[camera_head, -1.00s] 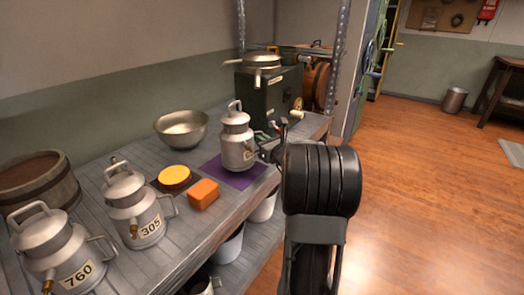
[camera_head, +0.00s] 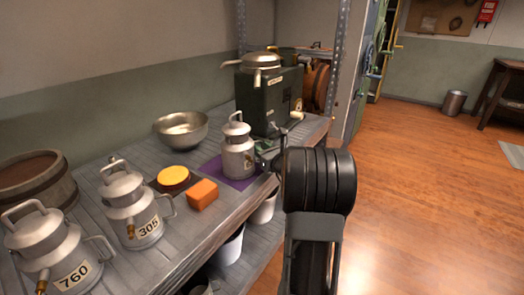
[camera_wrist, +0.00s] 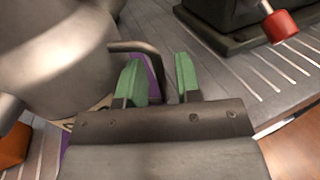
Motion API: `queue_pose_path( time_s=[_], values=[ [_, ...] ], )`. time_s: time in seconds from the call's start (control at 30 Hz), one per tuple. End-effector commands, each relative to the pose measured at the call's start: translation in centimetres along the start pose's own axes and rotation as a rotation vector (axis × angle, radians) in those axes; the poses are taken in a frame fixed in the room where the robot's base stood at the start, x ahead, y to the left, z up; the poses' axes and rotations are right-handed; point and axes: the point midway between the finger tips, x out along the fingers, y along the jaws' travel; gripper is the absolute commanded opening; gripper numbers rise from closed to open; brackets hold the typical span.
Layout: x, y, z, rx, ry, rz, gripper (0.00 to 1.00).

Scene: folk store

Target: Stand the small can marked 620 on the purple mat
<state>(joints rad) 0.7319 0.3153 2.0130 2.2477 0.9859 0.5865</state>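A small grey metal can (camera_head: 236,152) with a top handle and a side handle stands upright on the purple mat (camera_head: 211,169). A pale label shows low on its side, but its number is too small to read. In the wrist view the can (camera_wrist: 50,45) fills the upper left, with a bit of mat (camera_wrist: 152,78) behind its side handle. My gripper (camera_wrist: 160,78) is at the can's right side, its green fingertips apart. The side handle runs between them with a gap. In the head view my arm hides most of the gripper.
Cans marked 760 (camera_head: 56,255) and 305 (camera_head: 131,208) stand at front left. An orange block (camera_head: 202,194), a yellow round item (camera_head: 173,177) and a metal bowl (camera_head: 181,129) are left of the mat. A dark green machine (camera_head: 268,100) stands close behind the can.

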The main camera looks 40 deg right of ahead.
Motion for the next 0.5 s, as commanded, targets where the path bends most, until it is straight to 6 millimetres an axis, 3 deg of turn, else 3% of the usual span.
queue_pose_path(
  time_s=[0.33, 0.5],
  values=[
    [0.0, 0.0, 0.6, 0.000, 0.000, 0.000, 0.34],
    [-2.5, -0.1, 0.4, 0.000, 0.001, -0.003, 0.34]
  ],
)
